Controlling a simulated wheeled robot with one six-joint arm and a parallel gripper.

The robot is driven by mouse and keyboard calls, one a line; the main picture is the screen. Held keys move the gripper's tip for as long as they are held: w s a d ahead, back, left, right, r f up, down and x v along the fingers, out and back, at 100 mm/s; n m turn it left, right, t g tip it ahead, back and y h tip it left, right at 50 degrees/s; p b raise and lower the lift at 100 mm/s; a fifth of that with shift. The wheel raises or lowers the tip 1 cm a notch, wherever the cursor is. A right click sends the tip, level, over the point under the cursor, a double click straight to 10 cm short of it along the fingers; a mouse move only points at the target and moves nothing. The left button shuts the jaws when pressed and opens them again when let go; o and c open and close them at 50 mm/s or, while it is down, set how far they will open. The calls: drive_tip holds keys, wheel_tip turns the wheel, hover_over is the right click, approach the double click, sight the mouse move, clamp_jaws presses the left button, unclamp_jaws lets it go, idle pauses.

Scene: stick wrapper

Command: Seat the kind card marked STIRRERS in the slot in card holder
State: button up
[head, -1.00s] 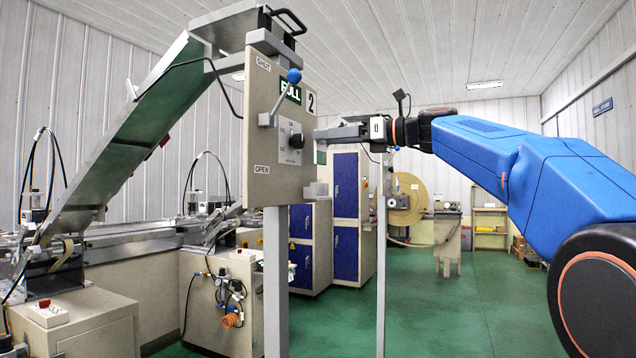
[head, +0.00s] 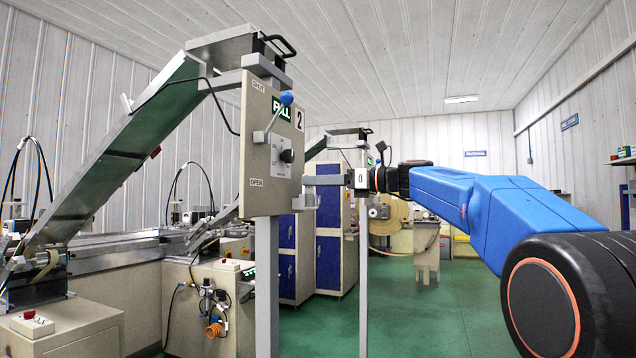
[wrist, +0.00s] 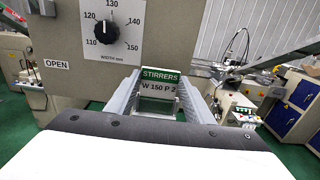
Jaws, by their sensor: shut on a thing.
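The STIRRERS card (wrist: 160,76) has a green band with white letters above a pale band reading "W 150 P 2". In the wrist view it is held upright between the two grey fingers of my gripper (wrist: 159,98), facing the camera. In the head view my gripper (head: 323,181) reaches left to the lower right edge of the beige panel (head: 259,185). A small pale bracket (head: 305,201) sits at that edge, just below the fingertips. It may be the card holder. The slot is not visible, and I cannot tell whether the card touches the bracket.
The panel carries a blue-knobbed lever (head: 286,99), a width dial (wrist: 103,32) and a green sign (head: 284,113). A sloping chute (head: 130,140) and machinery stand to the left. Blue-doored cabinets (head: 328,262) stand behind. Green floor (head: 430,320) is open at the right.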

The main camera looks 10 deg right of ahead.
drive_tip(key=o, duration=1.1)
drive_tip(key=v, duration=1.2)
drive_tip(key=s+a+f+n+g+h, duration=0.1)
drive_tip(key=s+a+f+n+h, duration=0.25)
drive_tip(key=s+f, duration=0.45)
drive_tip(key=s+a+f+n+g+h, duration=0.2)
drive_tip(key=s+a+f+n, duration=0.15)
drive_tip(key=f, duration=0.75)
drive_tip(key=s+a+f+n+g+h, duration=0.1)
drive_tip(key=s+a+f+n+h, duration=0.25)
drive_tip(key=f, duration=0.65)
drive_tip(key=s+d+f+n+h, duration=0.2)
drive_tip(key=s+f+n, duration=0.3)
drive_tip(key=s+f, duration=0.2)
drive_tip(key=s+d+f+n+g+h, duration=0.1)
drive_tip(key=s+d+f+n, duration=0.2)
drive_tip(key=s+f, duration=0.4)
drive_tip(key=s+d+f+n+h, duration=0.2)
drive_tip(key=s+f+n, duration=0.4)
drive_tip(key=f, duration=0.5)
drive_tip(key=shift+s+d+f+n+g+h, duration=0.3)
drive_tip(key=shift+s+d+n+g, duration=0.1)
drive_tip(key=shift+s, duration=0.25)
